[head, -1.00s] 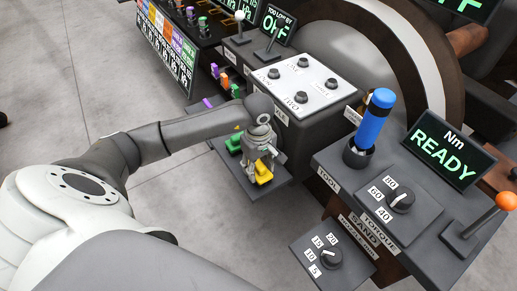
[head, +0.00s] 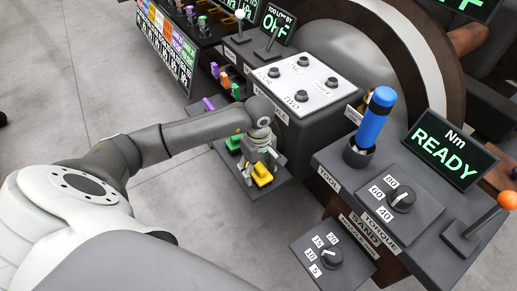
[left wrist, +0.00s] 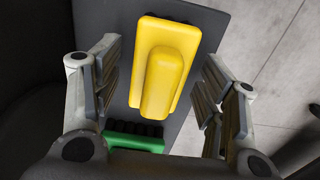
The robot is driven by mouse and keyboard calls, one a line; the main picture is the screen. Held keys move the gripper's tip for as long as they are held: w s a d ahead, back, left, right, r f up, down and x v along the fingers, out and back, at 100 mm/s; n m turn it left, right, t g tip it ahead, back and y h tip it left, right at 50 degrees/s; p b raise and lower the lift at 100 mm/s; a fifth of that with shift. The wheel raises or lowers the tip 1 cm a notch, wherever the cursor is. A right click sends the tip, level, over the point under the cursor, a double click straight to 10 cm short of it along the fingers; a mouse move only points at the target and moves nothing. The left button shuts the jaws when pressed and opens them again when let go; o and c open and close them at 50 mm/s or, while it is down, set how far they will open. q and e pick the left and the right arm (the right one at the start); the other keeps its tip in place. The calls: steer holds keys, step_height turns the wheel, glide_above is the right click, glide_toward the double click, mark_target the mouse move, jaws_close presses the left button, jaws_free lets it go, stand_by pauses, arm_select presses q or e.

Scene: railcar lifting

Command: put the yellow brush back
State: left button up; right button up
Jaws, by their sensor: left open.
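The yellow brush (head: 262,174) lies on a dark grey shelf (head: 273,190) below the button box. In the left wrist view the yellow brush (left wrist: 165,70) sits between my open left fingers, handle side up, with gaps on both sides. My left gripper (head: 262,165) is just above the brush and points down at it; it also shows in the left wrist view (left wrist: 160,95), open and empty. A green brush (head: 234,144) lies on the same shelf beside the yellow one, and it shows at the lower edge in the left wrist view (left wrist: 135,142). My right gripper is not in view.
The button box (head: 300,84) stands close behind the shelf. A blue-handled tool (head: 372,120) stands upright in a holder to the right. A sand dial box (head: 330,258) juts out at lower right. Open floor (head: 215,230) lies in front.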

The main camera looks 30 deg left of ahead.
mark_target(259, 165)
arm_select(q)
steer(key=shift+r, duration=0.3)
step_height(259, 165, up, 12)
steer(key=p, duration=0.2)
steer(key=shift+f, duration=0.15)
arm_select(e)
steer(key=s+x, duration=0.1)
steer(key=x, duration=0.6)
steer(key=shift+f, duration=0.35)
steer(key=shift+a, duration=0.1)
